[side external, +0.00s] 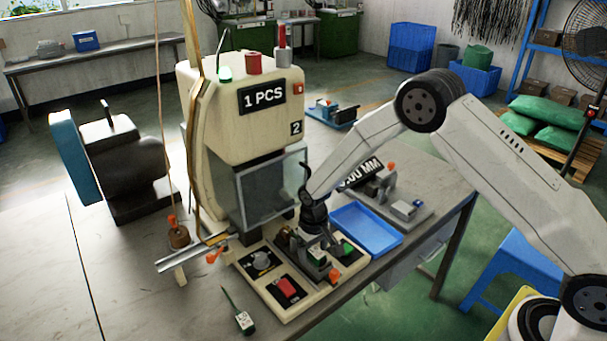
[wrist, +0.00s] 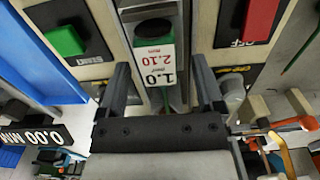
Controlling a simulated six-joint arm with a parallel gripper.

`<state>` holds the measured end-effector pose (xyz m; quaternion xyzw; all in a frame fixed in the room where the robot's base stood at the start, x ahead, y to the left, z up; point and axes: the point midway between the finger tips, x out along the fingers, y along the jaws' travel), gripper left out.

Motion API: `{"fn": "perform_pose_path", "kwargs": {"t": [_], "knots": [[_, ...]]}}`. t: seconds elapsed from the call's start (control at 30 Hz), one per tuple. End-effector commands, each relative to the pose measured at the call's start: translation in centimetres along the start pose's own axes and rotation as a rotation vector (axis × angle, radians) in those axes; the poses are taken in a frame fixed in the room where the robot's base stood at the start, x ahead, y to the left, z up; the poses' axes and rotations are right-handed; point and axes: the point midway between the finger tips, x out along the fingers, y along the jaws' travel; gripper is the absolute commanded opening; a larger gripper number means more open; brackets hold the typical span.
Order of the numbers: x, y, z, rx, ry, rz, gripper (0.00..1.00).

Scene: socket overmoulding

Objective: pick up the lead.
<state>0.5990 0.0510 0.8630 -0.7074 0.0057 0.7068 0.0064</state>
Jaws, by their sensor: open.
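A lead with a white label reading "1.0" and "2.10" and a green body (wrist: 160,58) lies between my gripper's fingers in the wrist view, in a grey slot of the machine's front panel. My gripper (wrist: 162,88) is open, with one finger on each side of the lead; I cannot tell whether they touch it. In the side view my gripper (side external: 312,240) is low over the panel and largely hides this lead. A second lead with a green wire and white label (side external: 243,321) lies on the table in front of the panel.
The panel carries a red button (side external: 287,288) and a green button (side external: 347,247). The cream machine (side external: 215,130) stands behind. A blue tray (side external: 365,230) and a grey gauge fixture (side external: 400,205) are to the right. The table's front left is clear.

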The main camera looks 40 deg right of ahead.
Motion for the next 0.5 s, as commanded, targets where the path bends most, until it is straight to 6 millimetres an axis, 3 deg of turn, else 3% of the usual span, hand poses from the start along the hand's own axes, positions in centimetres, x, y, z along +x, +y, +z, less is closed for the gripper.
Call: {"fn": "perform_pose_path", "kwargs": {"t": [0.07,0.3,0.33,0.5], "knots": [[-0.01,0.0,0.0,0.0,0.0,0.0,0.82],[-0.02,0.0,0.01,0.0,0.0,0.0,0.06],[-0.02,0.0,0.01,0.0,0.0,0.0,0.0],[-0.03,0.0,0.0,0.0,0.0,0.0,0.0]]}}
